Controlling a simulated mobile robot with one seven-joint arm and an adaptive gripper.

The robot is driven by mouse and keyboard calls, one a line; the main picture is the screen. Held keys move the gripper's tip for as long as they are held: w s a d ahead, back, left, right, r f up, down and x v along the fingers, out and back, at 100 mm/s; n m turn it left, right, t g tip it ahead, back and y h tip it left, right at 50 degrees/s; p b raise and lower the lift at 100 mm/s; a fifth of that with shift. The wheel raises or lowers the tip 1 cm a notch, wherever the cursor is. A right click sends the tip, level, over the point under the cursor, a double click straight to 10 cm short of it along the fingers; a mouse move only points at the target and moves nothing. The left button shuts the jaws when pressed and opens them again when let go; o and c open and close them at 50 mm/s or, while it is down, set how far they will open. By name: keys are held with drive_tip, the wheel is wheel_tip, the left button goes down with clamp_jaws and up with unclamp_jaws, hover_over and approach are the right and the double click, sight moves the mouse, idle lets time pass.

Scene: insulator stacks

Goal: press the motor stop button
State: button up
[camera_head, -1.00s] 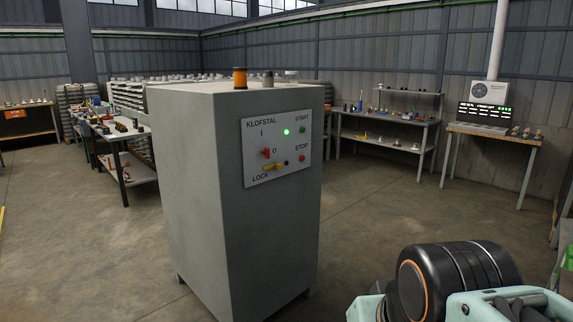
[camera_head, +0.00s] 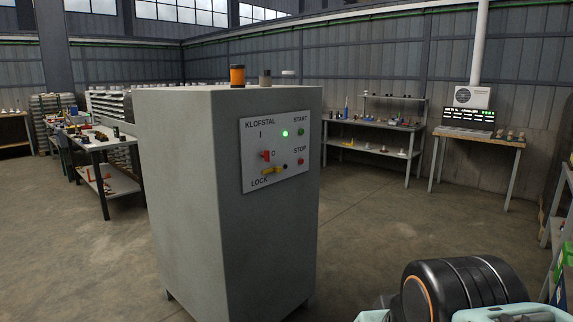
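A tall grey cabinet (camera_head: 185,200) stands in front of me. A white control panel (camera_head: 252,175) is on its front face, lettered KLOFSTAL. The red stop button (camera_head: 299,161) is at the panel's right, below the word STOP. The green start button (camera_head: 300,132) is above it. A green lamp (camera_head: 284,133) is lit beside the start button. Part of my arm shows at the bottom right, away from the cabinet. My gripper's fingers are not visible.
An orange beacon (camera_head: 237,75) sits on the cabinet top. Workbenches with parts stand behind it at the left (camera_head: 97,141) and right (camera_head: 375,122). A desk with a lit console (camera_head: 468,117) is at the far right. The floor right of the cabinet is clear.

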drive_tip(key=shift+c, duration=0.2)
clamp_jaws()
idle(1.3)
